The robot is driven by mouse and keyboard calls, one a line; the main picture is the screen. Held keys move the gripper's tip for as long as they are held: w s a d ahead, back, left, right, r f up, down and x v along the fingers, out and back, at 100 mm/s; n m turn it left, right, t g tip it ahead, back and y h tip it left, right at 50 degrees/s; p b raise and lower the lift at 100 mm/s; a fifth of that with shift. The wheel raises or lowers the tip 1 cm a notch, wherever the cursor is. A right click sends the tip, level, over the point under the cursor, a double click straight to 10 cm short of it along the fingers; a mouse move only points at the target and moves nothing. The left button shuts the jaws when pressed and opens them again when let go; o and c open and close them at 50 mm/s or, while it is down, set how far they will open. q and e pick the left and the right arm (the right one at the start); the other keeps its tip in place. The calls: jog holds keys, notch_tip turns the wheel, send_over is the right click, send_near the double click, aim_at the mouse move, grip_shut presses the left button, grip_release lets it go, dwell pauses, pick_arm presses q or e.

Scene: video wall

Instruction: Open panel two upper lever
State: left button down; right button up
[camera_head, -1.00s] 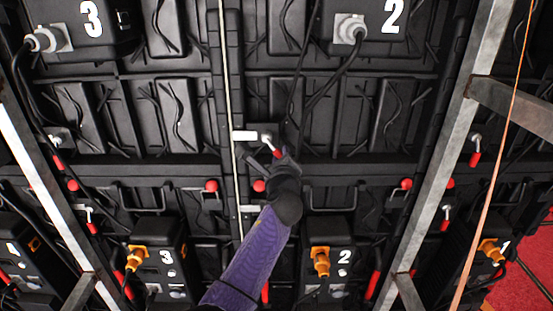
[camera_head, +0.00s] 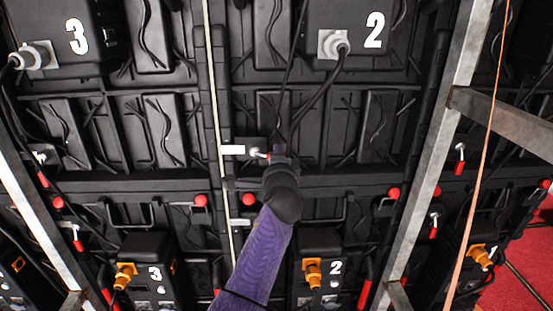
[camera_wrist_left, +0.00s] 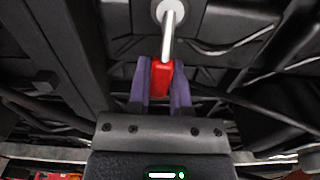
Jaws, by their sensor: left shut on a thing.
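The upper lever of panel two has a metal shaft (camera_head: 256,153) and a red handle; it sits left below the upper box marked 2 (camera_head: 374,30). In the head view the shaft points right, and my left gripper (camera_head: 279,152) hides most of the handle. In the left wrist view, my left gripper's two purple fingers (camera_wrist_left: 161,82) are shut on the red handle (camera_wrist_left: 162,76), one finger on each side. The shaft (camera_wrist_left: 169,32) runs up from it to a round pivot. My right gripper is not in view.
Similar red-handled levers hang at the left (camera_head: 42,178) and right (camera_head: 459,160). A thin pale cable (camera_head: 214,90) runs down just left of the lever. Slanted metal beams (camera_head: 430,165) stand at both sides. A lower box marked 2 (camera_head: 335,267) is below.

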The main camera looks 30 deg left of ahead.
pick_arm(q)
jog(key=shift+n, duration=0.4)
jog(key=c, duration=0.5)
grip_release()
jog(key=shift+r, duration=0.1)
jog(key=shift+c, duration=0.2)
jog(key=p+v, duration=0.2)
jog(key=v, duration=0.8)
